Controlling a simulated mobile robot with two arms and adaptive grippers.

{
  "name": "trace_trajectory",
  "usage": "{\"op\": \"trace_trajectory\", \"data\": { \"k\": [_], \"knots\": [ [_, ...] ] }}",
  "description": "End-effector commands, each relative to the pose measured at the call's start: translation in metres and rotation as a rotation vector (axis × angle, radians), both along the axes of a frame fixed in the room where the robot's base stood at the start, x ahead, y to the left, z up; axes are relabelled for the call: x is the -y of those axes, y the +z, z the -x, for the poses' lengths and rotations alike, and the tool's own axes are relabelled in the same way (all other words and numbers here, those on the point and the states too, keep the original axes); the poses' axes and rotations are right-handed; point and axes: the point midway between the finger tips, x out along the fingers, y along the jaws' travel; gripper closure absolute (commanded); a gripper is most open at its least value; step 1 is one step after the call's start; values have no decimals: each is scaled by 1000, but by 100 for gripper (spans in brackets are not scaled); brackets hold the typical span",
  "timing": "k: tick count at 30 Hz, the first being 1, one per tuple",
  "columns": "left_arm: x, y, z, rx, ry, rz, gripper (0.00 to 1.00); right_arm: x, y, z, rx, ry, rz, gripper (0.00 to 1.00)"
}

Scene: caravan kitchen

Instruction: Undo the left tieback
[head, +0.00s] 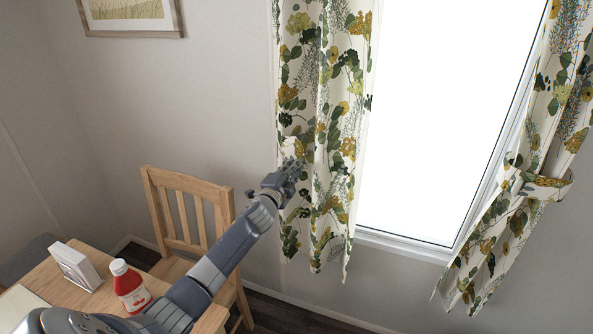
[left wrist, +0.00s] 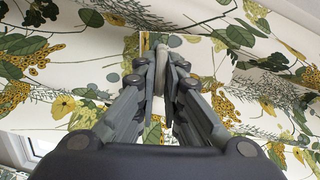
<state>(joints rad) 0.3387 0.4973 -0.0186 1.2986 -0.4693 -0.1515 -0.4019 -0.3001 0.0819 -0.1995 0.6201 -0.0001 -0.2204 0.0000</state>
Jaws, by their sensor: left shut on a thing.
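The left curtain (head: 325,90), cream with green and mustard leaves, hangs nearly straight at the window's left side, without a gathered waist. My left gripper (head: 291,168) is in front of its left edge at mid height. In the left wrist view the fingers (left wrist: 162,68) are closed together on a small pale piece, which looks like part of the left tieback (left wrist: 149,42), against the patterned cloth. A small cream piece of it also shows just above the gripper in the head view. The rest of the tieback is hidden or blends with the curtain. My right gripper is not in view.
The right curtain (head: 480,250) is gathered by its own tieback (head: 550,183). The table (head: 75,292) holds a red bottle (head: 130,287) and a white napkin holder (head: 75,265) close to the arm.

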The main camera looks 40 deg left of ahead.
Motion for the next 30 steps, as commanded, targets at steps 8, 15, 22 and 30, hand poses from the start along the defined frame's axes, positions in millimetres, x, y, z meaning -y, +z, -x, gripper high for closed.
{"op": "trace_trajectory", "data": {
  "k": [8, 15, 22, 30],
  "knots": [
    [-5, -3, 1, -15, 1, -50, 100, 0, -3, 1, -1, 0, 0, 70],
    [-5, -2, 1, -15, 2, -54, 100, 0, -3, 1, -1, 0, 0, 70],
    [-5, -2, 1, -15, 2, -53, 75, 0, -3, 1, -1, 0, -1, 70],
    [-4, -1, 1, -14, 1, -53, 71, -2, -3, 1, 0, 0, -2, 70]
  ]
}}
